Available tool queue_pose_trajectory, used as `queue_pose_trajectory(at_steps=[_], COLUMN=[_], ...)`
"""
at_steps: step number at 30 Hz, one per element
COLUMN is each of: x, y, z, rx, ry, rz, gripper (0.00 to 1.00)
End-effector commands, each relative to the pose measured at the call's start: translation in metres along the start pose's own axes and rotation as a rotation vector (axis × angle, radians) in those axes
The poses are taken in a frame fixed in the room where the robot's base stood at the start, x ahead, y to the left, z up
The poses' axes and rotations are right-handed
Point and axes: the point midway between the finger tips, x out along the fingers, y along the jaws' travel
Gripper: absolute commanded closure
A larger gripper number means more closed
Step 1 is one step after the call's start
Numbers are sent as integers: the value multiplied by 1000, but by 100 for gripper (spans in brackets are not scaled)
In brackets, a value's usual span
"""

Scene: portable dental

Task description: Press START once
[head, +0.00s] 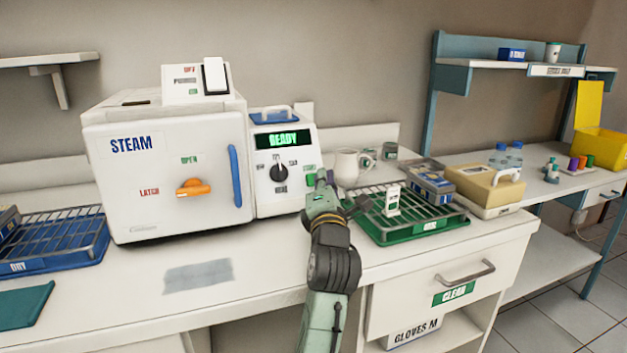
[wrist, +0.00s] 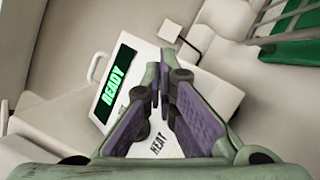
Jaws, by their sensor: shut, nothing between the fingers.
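The white STEAM machine (head: 165,215) stands on the counter with its door closed and its orange latch handle (head: 193,188) level. Its control panel (head: 270,195) on the right has a lit READY display (head: 283,139), a black dial (head: 279,173) and a small green button (head: 310,180) at its right edge, whose label is too small to read. READY also shows in the wrist view (wrist: 114,85). My gripper (head: 323,179) is shut and empty, just right of the green button; contact cannot be told. In the wrist view, my fingers (wrist: 161,85) cover part of the panel and hide the button.
A white mug (head: 348,166) and grey cups stand behind my gripper. A green rack (head: 405,222) holding a small white item is close on the right. A blue DRY rack (head: 55,240) is at left. The counter front before the machine is mostly clear.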

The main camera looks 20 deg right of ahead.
Motion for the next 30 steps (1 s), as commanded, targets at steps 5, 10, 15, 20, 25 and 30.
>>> queue_pose_trajectory(at_steps=[5,10,15,20,25,30], x=[0,1,5,6,6,7], y=[0,-1,-5,-4,-4,-5], z=[0,-1,-3,-4,-4,-5], rx=[0,0,0,0,0,0], ry=[0,0,-1,0,0,0], rz=[0,-1,-1,0,0,0], gripper=[100,100,100,100,100,100])
